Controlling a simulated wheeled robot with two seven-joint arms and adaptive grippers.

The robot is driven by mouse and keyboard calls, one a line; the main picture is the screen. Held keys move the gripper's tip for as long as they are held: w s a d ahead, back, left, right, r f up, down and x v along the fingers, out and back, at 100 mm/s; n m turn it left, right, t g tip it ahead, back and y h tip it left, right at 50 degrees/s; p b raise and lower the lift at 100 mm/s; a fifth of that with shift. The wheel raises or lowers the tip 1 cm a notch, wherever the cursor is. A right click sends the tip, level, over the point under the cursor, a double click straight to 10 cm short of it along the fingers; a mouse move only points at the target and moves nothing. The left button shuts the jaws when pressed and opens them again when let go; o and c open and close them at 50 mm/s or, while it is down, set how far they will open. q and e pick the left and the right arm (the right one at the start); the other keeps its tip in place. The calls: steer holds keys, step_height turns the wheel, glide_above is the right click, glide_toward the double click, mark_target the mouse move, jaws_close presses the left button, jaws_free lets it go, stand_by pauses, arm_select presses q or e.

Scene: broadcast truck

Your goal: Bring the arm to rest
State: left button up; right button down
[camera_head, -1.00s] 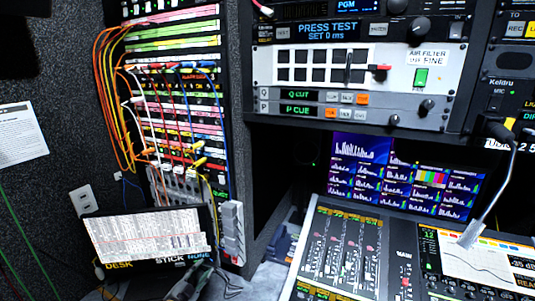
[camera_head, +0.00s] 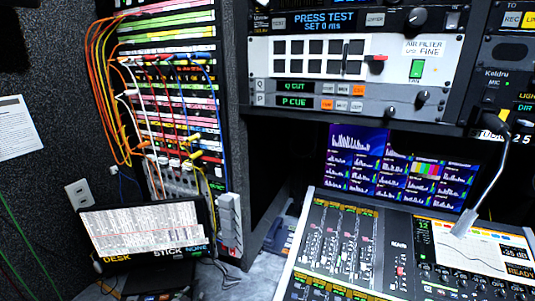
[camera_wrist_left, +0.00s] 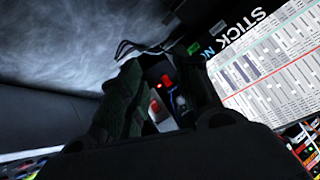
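My left gripper (camera_wrist_left: 165,95) shows in the left wrist view as two dark fingers, spread apart. A small dark unit (camera_wrist_left: 167,80) with a red light shows in the gap between them, and I see nothing clearly gripped. The head view does not show my left gripper, and my right gripper is in neither view. The tilted screen marked DESK, STICK and NONE (camera_head: 145,232) stands at the lower left of the head view. It also shows at the right of the left wrist view (camera_wrist_left: 275,65).
A patch bay (camera_head: 175,110) with looped orange, white, red and blue cables rises behind the screen. A mixing console (camera_head: 345,250) with a gooseneck microphone (camera_head: 490,185) fills the lower right. A rack panel (camera_head: 350,65) with dark buttons and a green switch is above.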

arm_select(q)
steer(key=s+d+r+n+g+h, duration=0.2)
steer(key=s+g, duration=0.5)
steer(key=s, duration=1.3)
steer(key=s+f+g+y, duration=0.1)
steer(key=s+f+g, duration=0.15)
steer(key=f, duration=3.05)
steer(key=s+a+f, duration=0.3)
steer(key=s+f, duration=1.6)
steer(key=s, duration=0.3)
steer(key=shift+s+a, duration=0.15)
steer(key=shift+s, duration=0.1)
